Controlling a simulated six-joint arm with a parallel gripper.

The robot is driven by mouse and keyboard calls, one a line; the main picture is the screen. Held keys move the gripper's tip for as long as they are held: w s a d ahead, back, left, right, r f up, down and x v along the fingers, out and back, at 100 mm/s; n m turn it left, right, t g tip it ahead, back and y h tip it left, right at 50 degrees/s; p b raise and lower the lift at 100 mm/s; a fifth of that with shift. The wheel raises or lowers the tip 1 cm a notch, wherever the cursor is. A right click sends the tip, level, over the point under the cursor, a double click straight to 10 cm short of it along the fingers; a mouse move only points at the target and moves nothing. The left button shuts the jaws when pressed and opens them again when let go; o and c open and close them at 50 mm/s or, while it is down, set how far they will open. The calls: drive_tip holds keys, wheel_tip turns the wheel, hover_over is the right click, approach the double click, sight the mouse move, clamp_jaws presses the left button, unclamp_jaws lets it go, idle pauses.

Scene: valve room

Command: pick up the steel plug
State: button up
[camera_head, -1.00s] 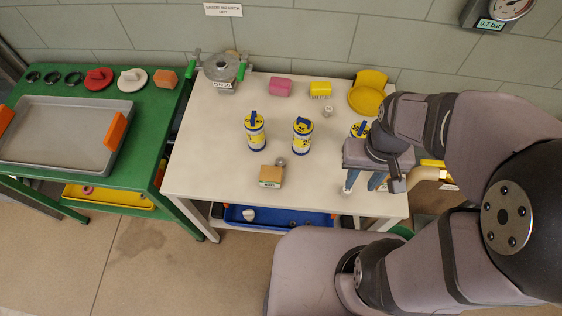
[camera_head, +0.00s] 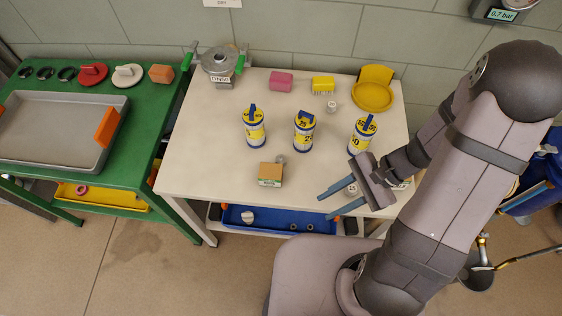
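My gripper (camera_head: 324,206) is over the front right of the white table, its two blue fingers spread and pointing left. A small round pale-grey piece (camera_head: 352,189) shows between the fingers, near the palm; I cannot tell its height relative to them. A small grey metal-looking piece (camera_head: 281,158) stands at the back right corner of a tan box (camera_head: 270,174), partly hidden by it. Another small whitish piece (camera_head: 332,106) stands farther back. At this size I cannot tell for sure which of these is the steel plug. The fingers touch none of them visibly.
Three yellow-and-white canisters (camera_head: 304,131) stand in a row mid-table, the right one (camera_head: 362,135) close behind my gripper. A pink block (camera_head: 281,81), yellow brush (camera_head: 322,85) and yellow dish (camera_head: 372,96) are at the back. The table's front left is clear.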

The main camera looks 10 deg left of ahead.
drive_tip(key=w+a+r+m+t+y, duration=0.55)
drive_tip(key=w+r+m, duration=0.25)
drive_tip(key=w, duration=0.4)
approach(283, 159)
drive_tip(key=shift+a+r+h, duration=0.1)
drive_tip(key=shift+a+h, duration=0.25)
drive_tip(key=shift+a, duration=0.3)
drive_tip(key=shift+x, duration=0.9)
drive_tip(key=shift+w+a, duration=0.15)
drive_tip(key=shift+a, duration=0.1)
drive_tip(key=shift+a, duration=0.1)
drive_tip(key=shift+p+x, duration=0.3)
drive_tip(key=shift+x, duration=2.15)
drive_tip(key=shift+c, duration=0.4)
